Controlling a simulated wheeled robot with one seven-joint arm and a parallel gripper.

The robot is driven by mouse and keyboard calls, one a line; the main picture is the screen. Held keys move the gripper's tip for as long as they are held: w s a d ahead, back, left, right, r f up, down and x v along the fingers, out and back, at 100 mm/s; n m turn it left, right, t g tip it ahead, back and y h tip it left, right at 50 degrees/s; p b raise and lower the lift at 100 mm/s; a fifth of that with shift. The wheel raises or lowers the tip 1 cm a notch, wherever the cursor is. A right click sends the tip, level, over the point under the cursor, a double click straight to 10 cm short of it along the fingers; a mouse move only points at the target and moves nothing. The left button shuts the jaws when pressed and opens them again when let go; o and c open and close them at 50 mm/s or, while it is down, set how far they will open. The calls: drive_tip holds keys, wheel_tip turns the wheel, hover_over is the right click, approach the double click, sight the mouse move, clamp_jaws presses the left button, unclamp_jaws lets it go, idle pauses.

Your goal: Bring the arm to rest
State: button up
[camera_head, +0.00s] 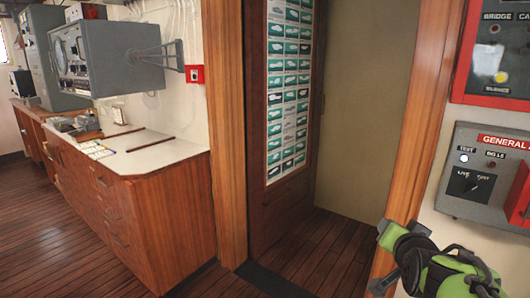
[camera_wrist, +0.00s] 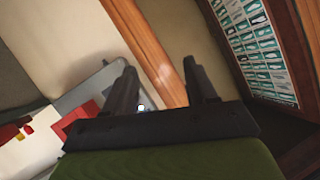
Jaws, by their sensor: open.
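My gripper (camera_head: 384,258) shows at the lower right of the head view, in front of the wooden door frame and below the grey alarm box. Part of my green and black arm shows beside it. In the wrist view the two dark fingers of my gripper (camera_wrist: 162,88) stand well apart. Nothing is between them, so it is open and empty. The wrist view is tilted.
A grey general alarm box (camera_head: 478,182) and a red-framed panel (camera_head: 500,84) are on the right wall, close to my arm. A doorway with a card-covered board (camera_head: 289,90) is in the middle. A wooden cabinet (camera_head: 140,225) stands left; the floor (camera_head: 60,240) before it is clear.

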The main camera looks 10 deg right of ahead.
drive_tip(key=s+a+f+n+g+y, duration=0.1)
drive_tip(key=s+a+n+y, duration=0.15)
drive_tip(key=a, duration=0.35)
drive_tip(key=s+a+f+n+g+y, duration=0.1)
drive_tip(key=s+a+f+n+y, duration=0.1)
drive_tip(key=s+a, duration=0.35)
drive_tip(key=s+a+f+n+g+y+p, duration=0.1)
drive_tip(key=s+a+f+n+g, duration=0.15)
drive_tip(key=s+a, duration=0.3)
drive_tip(key=s+a+f+n+g+y+p, duration=0.1)
drive_tip(key=s+a+n+g, duration=0.1)
drive_tip(key=s+a+n, duration=0.4)
wheel_tip(320, 180, up, 16)
drive_tip(key=s+d+m+p, duration=0.1)
drive_tip(key=m+p, duration=0.1)
drive_tip(key=p, duration=1.3)
drive_tip(key=shift+d+f+m, duration=0.15)
drive_tip(key=shift+d+m, duration=0.1)
drive_tip(key=shift+m, duration=0.05)
